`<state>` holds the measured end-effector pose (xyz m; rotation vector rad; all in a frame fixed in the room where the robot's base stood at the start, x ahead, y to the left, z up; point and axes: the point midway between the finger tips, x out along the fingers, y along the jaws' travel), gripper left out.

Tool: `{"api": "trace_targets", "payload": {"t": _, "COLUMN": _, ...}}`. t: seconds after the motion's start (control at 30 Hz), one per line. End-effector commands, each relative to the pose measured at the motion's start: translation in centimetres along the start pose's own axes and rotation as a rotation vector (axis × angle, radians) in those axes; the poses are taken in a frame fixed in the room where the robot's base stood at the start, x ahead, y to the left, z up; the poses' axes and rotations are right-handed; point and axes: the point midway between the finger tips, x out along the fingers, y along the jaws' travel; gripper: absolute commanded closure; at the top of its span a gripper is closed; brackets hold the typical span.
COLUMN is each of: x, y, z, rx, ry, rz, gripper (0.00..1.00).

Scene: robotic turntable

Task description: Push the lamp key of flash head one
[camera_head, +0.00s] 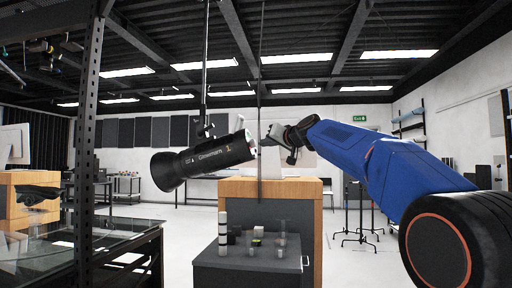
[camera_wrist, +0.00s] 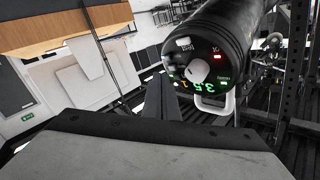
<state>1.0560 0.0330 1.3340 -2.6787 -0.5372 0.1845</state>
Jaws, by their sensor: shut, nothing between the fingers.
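Flash head one (camera_head: 205,159), a black cylinder with a yellow "1", hangs from a vertical pole, its wide front facing left. In the wrist view its round rear panel (camera_wrist: 208,58) shows a pale knob (camera_wrist: 196,70), green digits, a small red light and a light key (camera_wrist: 183,42) at upper left. The labels are too small to read, so I cannot tell which key is the lamp key. My gripper (camera_head: 270,137) is shut and empty near the rear end. In the wrist view its dark fingers (camera_wrist: 160,95) point towards the panel's left edge; contact cannot be seen.
A pale loop handle (camera_wrist: 215,104) sticks out below the panel. A dark grey stand (camera_head: 247,262) with small items and a wooden cabinet (camera_head: 310,195) stand below. A black perforated upright (camera_head: 86,140) and a glass-topped table (camera_head: 100,240) are at the left.

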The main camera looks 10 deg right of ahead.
Motion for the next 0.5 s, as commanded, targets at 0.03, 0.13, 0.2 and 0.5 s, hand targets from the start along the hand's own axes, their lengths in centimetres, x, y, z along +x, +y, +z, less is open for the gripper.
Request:
{"api": "trace_targets", "payload": {"t": 0.03, "x": -0.16, "y": 0.15, "z": -0.13, "rx": 0.0, "ry": 0.001, "rz": 0.001, "gripper": 1.0}}
{"api": "trace_targets", "payload": {"t": 0.13, "x": -0.28, "y": 0.25, "z": -0.21, "rx": 0.0, "ry": 0.001, "rz": 0.001, "gripper": 1.0}}
{"api": "trace_targets", "payload": {"t": 0.2, "x": -0.28, "y": 0.24, "z": -0.21, "rx": -0.001, "ry": 0.001, "rz": 0.001, "gripper": 1.0}}
{"api": "trace_targets", "payload": {"t": 0.5, "x": -0.57, "y": 0.46, "z": -0.45, "rx": -0.001, "ry": 0.001, "rz": 0.002, "gripper": 1.0}}
